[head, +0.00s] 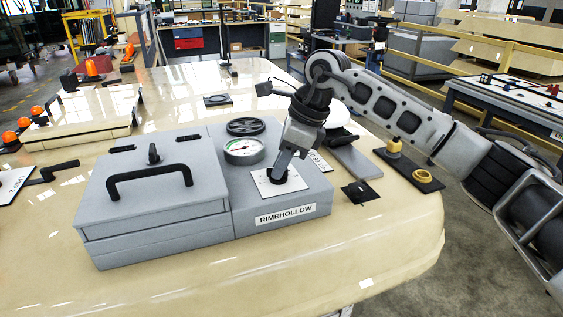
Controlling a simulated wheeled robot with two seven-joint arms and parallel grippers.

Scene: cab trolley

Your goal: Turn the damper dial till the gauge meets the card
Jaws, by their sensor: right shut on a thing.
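My right gripper (286,163) points down and is shut on the damper dial (279,178), a small black knob on a white square plate at the front right of the grey box marked RIMEHOLLOW. The fingers hide part of the dial and its marks. The round gauge (243,151) has a white face and a green patch; it sits just left of the gripper, and its needle is too small to read surely. A white card (320,162) with dark print, partly hidden behind the gripper, lies at the box's right; its figures cannot be read surely. My left gripper is not in view.
A black handwheel (245,126) sits behind the gauge. A grey lidded box (150,205) with a black handle adjoins on the left. A black plate (408,172) with brass-coloured fittings lies at the right. The table's front is clear.

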